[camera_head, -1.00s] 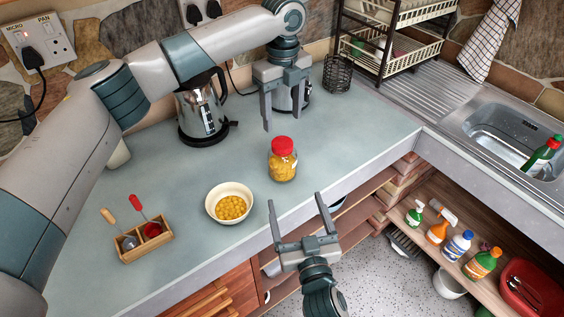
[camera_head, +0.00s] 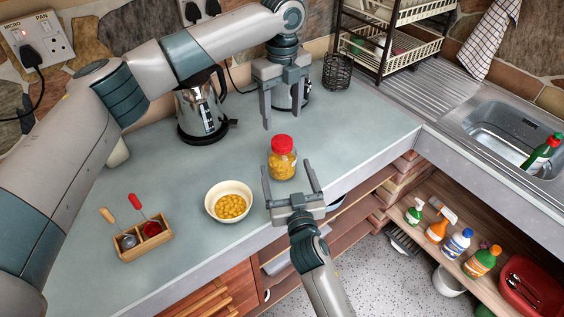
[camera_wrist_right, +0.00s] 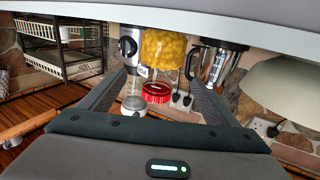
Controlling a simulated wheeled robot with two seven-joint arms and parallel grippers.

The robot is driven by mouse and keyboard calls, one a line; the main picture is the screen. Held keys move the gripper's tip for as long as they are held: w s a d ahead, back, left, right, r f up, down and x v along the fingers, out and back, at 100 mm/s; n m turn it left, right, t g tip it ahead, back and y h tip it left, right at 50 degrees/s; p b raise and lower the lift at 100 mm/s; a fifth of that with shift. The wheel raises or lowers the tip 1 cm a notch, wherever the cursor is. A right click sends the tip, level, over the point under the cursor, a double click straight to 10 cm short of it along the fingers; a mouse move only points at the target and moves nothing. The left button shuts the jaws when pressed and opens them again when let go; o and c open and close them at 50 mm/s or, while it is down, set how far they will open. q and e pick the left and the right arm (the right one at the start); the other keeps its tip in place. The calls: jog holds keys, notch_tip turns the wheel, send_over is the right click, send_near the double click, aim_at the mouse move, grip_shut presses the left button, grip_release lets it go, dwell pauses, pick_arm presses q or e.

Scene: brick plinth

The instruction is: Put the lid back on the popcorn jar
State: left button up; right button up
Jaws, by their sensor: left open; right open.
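The popcorn jar (camera_head: 282,168) is clear glass with yellow contents and stands upright near the counter's front edge. Its red lid (camera_head: 281,144) sits on top of it; I cannot tell how tightly. In the right wrist view the jar (camera_wrist_right: 163,50) appears upside down, with the red lid (camera_wrist_right: 156,93) between the fingers. My right gripper (camera_head: 287,170) is open and empty, its fingers pointing toward the jar from the front edge. I cannot tell whether they touch the glass. My left gripper (camera_head: 281,117) is open and empty, pointing down behind and above the jar.
A cream bowl (camera_head: 211,206) of yellow pieces stands left of the jar. A wooden box (camera_head: 148,247) with two handled tools is further left. A kettle (camera_head: 201,110) and wire holder (camera_head: 337,73) stand at the back. The counter right of the jar is clear.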

aim_at(282, 155)
jog(key=x, duration=0.6)
jog(key=shift+w, duration=0.3)
